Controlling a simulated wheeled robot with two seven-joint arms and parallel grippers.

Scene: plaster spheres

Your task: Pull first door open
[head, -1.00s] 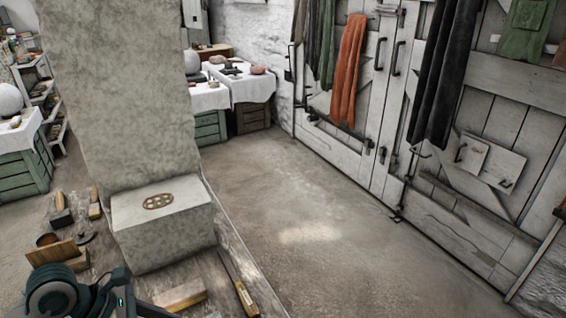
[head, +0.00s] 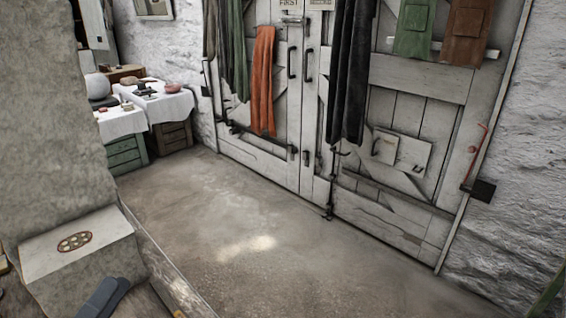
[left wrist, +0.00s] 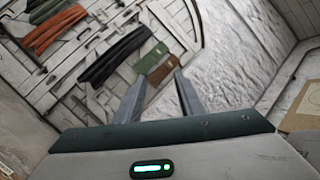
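The first door (head: 284,105) is the left leaf of a pale plank double door. A sign reading FIRST (head: 289,4) is at its top. A dark upright handle (head: 292,62) is near its inner edge, and a latch (head: 291,21) is above. The second leaf (head: 405,80) has its own handle (head: 308,65). Both leaves look shut. My left gripper (head: 103,297) shows partly at the bottom left, far from the doors. In the left wrist view its fingers (left wrist: 160,78) are apart and empty, with the tilted doors beyond. My right gripper is out of view.
Open floor (head: 210,215) lies before the doors. A stone block (head: 75,242) with a round grate stands at left. Orange cloth (head: 263,80) and dark cloth (head: 350,70) hang on the doors. Cloth-covered tables (head: 158,103) stand at the back left.

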